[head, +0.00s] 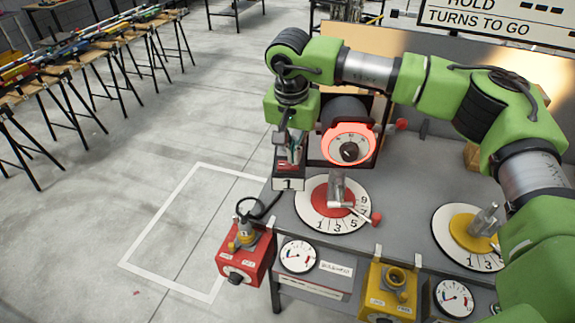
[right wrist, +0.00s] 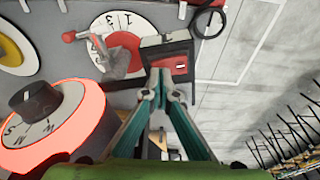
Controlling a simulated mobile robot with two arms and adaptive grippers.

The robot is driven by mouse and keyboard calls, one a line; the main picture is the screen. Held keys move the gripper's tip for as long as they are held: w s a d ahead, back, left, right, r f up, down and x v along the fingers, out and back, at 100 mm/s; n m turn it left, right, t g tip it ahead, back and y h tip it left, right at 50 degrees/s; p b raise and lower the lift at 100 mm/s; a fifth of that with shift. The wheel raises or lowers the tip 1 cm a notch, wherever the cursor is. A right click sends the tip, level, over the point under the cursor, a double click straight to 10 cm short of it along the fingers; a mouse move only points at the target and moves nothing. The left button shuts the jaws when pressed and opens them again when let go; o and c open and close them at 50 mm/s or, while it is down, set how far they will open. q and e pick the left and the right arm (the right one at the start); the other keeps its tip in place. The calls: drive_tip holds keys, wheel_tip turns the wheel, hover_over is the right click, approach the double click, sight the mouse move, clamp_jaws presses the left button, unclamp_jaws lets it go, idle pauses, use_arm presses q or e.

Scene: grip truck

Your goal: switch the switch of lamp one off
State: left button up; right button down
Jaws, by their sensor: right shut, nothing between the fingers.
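The switch box marked 1 (head: 289,182) stands at the table's left edge, beside the dial with a red centre. In the right wrist view its red part (right wrist: 180,62) shows just beyond my fingertips. Next to it in the head view, a dark round lamp-like unit (head: 348,146) has a glowing red ring and a black knob; the ring is also large at the left of the wrist view (right wrist: 88,112). My right gripper (head: 288,158) points down right over the switch box. Its fingers (right wrist: 161,80) are shut and empty. I cannot tell if they touch the switch. The left gripper is out of view.
A white dial with a red centre and handle (head: 318,216) lies beside the switch box. A yellow-centred dial (head: 447,238) is farther right. A red box (head: 244,262) and a yellow box (head: 388,291) hang at the front edge.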

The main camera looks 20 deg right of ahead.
drive_tip(key=shift+f, duration=0.45)
drive_tip(key=shift+r, duration=0.15)
drive_tip(key=shift+r+p, duration=1.75)
drive_tip(key=shift+r, duration=1.7)
